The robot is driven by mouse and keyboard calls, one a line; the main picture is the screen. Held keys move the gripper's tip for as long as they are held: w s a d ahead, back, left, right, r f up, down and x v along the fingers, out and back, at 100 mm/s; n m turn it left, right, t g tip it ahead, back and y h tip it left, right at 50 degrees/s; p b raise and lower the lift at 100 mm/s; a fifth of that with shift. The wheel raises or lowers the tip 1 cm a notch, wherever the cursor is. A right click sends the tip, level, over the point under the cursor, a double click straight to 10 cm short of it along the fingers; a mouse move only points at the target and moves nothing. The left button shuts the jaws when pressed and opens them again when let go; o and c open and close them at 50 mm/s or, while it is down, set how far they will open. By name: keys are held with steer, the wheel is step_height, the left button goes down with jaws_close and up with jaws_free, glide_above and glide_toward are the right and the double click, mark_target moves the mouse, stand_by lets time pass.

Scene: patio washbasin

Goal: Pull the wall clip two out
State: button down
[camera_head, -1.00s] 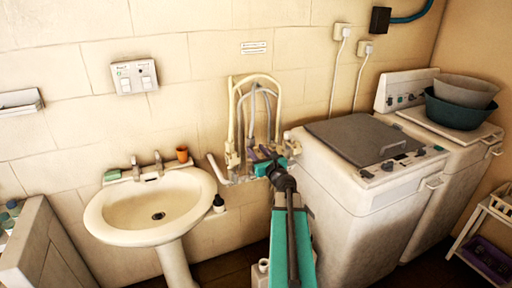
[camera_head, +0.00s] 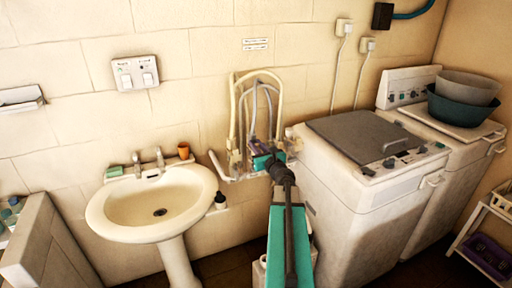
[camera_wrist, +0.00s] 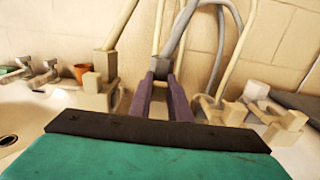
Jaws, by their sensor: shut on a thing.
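My gripper (camera_wrist: 162,88) shows in the wrist view as two purple fingers beyond a dark bar and a teal body. It is shut on a small grey clip (camera_wrist: 160,66) at the lower end of a grey hose, between two cream clip blocks. The left block (camera_wrist: 93,98) and the right block (camera_wrist: 224,110) stand apart from the fingers. I cannot read any number on the clips. In the head view my gripper (camera_head: 264,156) is at the foot of the looped hoses, and my arm hides much of the held clip.
Cream and grey hoses (camera_head: 234,112) loop up against the tiled wall. The washbasin (camera_head: 150,205) is to the left, with an orange cup (camera_head: 184,150) on its rim. A white washing machine (camera_head: 350,190) stands close on the right.

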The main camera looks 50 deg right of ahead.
steer(key=shift+s+a, duration=0.1)
steer(key=b+v, duration=0.1)
steer(key=v, duration=0.2)
steer(key=shift+s+a+f, duration=0.15)
steer(key=shift+s, duration=0.1)
steer(key=c, duration=1.6)
jaws_free()
steer(key=shift+s+a, duration=0.1)
steer(key=shift+c, duration=0.2)
